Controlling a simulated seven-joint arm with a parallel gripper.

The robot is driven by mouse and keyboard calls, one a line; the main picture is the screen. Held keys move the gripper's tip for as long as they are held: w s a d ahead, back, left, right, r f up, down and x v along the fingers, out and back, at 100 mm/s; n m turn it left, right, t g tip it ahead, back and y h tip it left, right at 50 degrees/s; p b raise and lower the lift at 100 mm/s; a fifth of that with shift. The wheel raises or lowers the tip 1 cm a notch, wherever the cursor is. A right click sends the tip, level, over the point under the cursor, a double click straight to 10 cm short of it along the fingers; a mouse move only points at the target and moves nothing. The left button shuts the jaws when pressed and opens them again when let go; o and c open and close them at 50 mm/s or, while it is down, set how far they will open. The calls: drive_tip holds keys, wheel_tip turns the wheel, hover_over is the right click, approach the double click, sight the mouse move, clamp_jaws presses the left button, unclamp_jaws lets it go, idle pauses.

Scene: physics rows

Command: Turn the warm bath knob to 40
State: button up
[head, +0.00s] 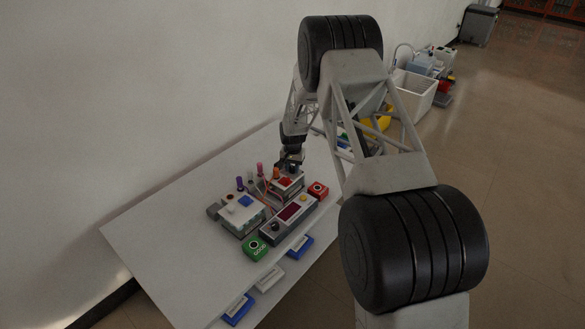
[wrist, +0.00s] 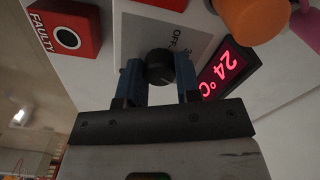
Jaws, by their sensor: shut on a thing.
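In the wrist view, a round black knob (wrist: 159,66) sits on a grey plate with an "OFF" label. My gripper (wrist: 158,76) has its two blue fingers on either side of the knob and is shut on it. A red lit display (wrist: 228,70) beside the knob reads 24 °C, turned in the picture. The knob's pointer mark is not clear. In the head view, my gripper (head: 291,163) is down at the back of the group of devices; the knob is hidden there.
A red box (wrist: 68,32) marked "FAULTY" and an orange round top (wrist: 255,15) are close to the fingers. On the white table (head: 165,225) are a grey unit with a dark display (head: 289,212), a green box (head: 255,248) and a white-topped box (head: 240,210).

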sight(293, 168)
idle(0.4)
drive_tip(key=o, duration=0.9)
drive_tip(key=shift+r, duration=0.15)
drive_tip(key=shift+r, duration=3.75)
drive_tip(key=shift+r, duration=0.1)
